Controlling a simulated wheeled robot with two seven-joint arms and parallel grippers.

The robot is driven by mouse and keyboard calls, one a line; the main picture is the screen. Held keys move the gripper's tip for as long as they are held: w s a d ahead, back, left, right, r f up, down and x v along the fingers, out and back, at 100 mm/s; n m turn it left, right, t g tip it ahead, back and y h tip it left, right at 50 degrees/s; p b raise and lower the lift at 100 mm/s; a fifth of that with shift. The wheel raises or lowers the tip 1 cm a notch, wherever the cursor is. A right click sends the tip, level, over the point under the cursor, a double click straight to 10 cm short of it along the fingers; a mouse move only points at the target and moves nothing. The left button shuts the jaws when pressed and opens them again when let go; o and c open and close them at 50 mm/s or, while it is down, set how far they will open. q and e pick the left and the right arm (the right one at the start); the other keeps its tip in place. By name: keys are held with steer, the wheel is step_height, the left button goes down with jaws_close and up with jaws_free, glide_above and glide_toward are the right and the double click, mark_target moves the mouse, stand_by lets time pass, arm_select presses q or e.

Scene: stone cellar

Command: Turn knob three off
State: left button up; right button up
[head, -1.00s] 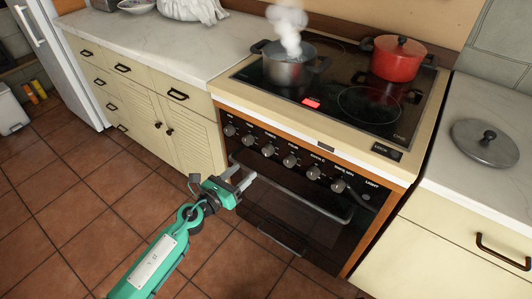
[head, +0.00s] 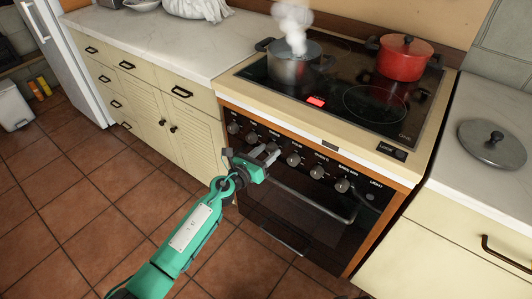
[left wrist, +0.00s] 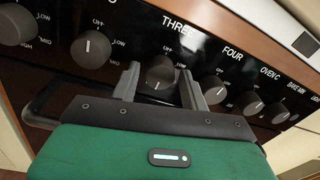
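Knob three (left wrist: 160,72) is a round dark knob under the label "THREE" on the black stove panel. Its white pointer line points downward, away from the off mark at its top. My left gripper (head: 270,152) is at the panel in the head view and hides much of this knob. In the left wrist view, the open left gripper's two grey fingers (left wrist: 158,88) stand on either side of the knob, with small gaps; I cannot tell whether they touch it. My right gripper is not in view.
Knob two (left wrist: 90,50) and knob four (left wrist: 212,89) flank knob three closely. An oven handle (head: 315,203) runs below the panel. On the cooktop, a steaming grey pot (head: 292,68) stands at the back left and a red pot (head: 402,60) at the back right.

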arm_select(q)
steer(key=c, duration=0.7)
